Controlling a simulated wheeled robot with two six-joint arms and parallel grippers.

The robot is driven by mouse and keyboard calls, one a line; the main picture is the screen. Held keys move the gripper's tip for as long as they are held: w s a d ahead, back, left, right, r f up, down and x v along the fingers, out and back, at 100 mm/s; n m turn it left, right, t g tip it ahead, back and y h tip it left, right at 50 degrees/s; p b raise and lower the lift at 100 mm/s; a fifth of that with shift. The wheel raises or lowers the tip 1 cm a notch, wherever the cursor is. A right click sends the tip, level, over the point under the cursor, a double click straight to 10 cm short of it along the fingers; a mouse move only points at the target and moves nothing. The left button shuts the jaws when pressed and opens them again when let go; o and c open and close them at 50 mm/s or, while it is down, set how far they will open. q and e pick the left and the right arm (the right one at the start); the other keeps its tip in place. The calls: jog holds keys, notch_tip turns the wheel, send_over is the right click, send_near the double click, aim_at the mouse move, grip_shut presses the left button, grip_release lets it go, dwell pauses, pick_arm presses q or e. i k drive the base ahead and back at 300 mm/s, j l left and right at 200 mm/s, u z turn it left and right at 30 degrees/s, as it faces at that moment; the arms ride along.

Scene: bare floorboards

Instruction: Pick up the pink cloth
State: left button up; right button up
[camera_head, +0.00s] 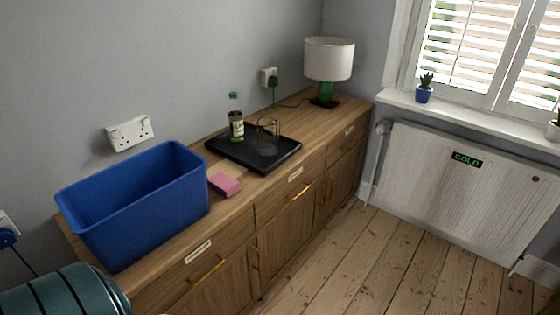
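A small pink cloth (225,184), folded into a block, lies on the wooden sideboard top (237,203) near its front edge. It sits just right of the blue bin and in front of the black tray. Its top and front side show and nothing covers it. Neither of my grippers is in view.
A deep blue bin (190,205) stands left of the cloth. A black tray (225,150) holds a bottle (236,126) and a clear glass jug (268,137). A lamp (329,62) stands at the far end. The floorboards (345,265) in front are clear. A radiator (470,190) is at right.

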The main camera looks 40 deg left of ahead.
aim_at(223, 184)
jog(key=i+u, duration=0.15)
jog(key=i, duration=0.3)
jog(key=i+l+u, duration=0.2)
jog(key=i, duration=0.2)
jog(key=i+l+u, duration=0.15)
jog(key=i, duration=0.25)
jog(key=i+l+u, duration=0.15)
jog(key=i, duration=0.25)
jog(key=l, duration=0.05)
